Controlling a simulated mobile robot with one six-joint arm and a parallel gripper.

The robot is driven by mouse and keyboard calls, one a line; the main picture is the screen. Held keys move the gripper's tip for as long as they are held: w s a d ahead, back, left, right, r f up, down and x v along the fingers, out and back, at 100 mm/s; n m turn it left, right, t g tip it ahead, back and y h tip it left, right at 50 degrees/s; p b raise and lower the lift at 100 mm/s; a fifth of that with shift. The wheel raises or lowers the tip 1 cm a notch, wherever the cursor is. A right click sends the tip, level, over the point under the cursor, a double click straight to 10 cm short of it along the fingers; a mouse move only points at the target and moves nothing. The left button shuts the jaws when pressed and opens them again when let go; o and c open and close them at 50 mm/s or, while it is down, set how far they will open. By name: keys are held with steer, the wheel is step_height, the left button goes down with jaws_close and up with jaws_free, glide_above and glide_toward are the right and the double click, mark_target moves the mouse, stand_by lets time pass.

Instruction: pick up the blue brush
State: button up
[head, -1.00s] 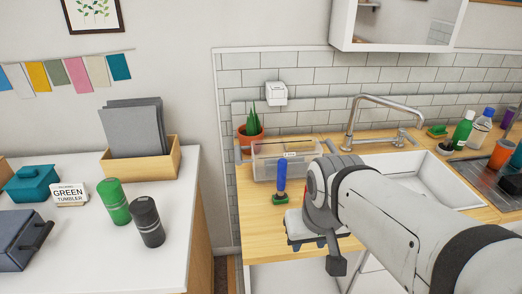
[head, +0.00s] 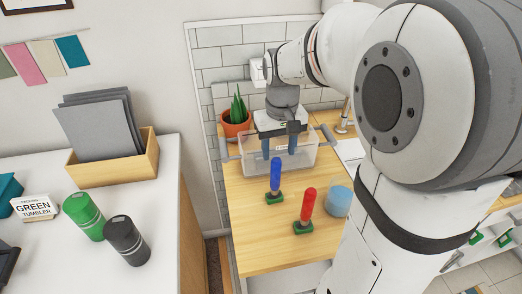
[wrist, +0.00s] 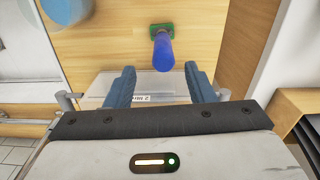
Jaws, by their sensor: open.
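The blue brush (head: 275,176) stands upright on the wooden counter, blue handle up and green head down. In the wrist view the blue brush (wrist: 163,52) shows just beyond the fingertips, roughly centred between them. My gripper (head: 279,148) is open and empty, pointing down over the clear bin, behind the brush in the head view. In the wrist view my gripper (wrist: 160,75) has its two blue fingers apart, with nothing between them. The fingers do not touch the brush.
The clear bin (head: 238,164) is under my gripper. A potted plant (head: 236,122) stands behind. The counter's front left is bare.

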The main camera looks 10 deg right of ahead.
mark_target(276, 168)
steer(key=f, duration=0.3)
steer(key=f+p, duration=0.1)
steer(key=f, duration=0.3)
steer(key=shift+w+a+f, duration=0.1)
steer(key=shift+a, duration=0.1)
steer(key=c, duration=1.1)
